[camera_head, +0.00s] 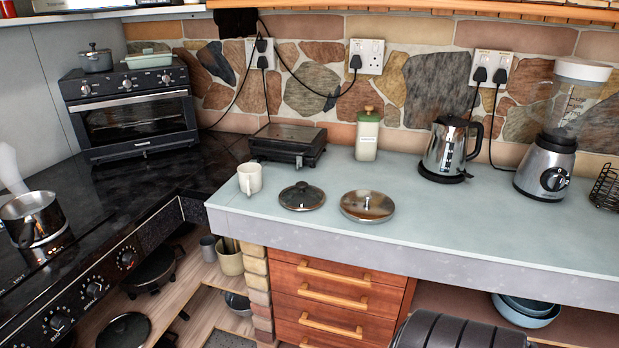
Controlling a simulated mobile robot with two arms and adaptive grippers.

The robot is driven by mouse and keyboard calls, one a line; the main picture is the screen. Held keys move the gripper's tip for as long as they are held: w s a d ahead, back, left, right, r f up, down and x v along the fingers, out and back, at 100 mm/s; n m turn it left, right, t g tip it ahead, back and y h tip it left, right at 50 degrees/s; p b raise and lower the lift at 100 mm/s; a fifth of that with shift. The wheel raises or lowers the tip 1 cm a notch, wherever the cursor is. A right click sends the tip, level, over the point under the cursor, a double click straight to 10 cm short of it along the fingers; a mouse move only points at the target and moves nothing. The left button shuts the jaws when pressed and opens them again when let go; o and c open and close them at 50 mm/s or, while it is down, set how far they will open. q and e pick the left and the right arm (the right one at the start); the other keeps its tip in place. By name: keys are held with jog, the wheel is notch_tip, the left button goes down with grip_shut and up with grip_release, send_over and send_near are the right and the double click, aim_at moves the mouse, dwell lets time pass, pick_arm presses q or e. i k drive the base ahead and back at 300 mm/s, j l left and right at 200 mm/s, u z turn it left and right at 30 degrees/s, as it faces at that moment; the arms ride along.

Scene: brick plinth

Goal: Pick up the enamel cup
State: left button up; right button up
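The enamel cup, a small white mug (251,177), stands upright on the pale grey-green countertop (450,215), near its left end. Its handle seems to be on the side toward me, but it is too small to be sure. Nothing stands in front of the cup in this view. Neither my left nor my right gripper is in view.
Two lids, one dark (302,197) and one steel (367,206), lie right of the cup. A black grill (288,145) stands behind it, with a cream canister (367,135), kettle (449,148) and blender (552,150) farther right. The countertop's right front is clear.

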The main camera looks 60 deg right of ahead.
aim_at(250, 174)
jog(key=z, duration=1.4)
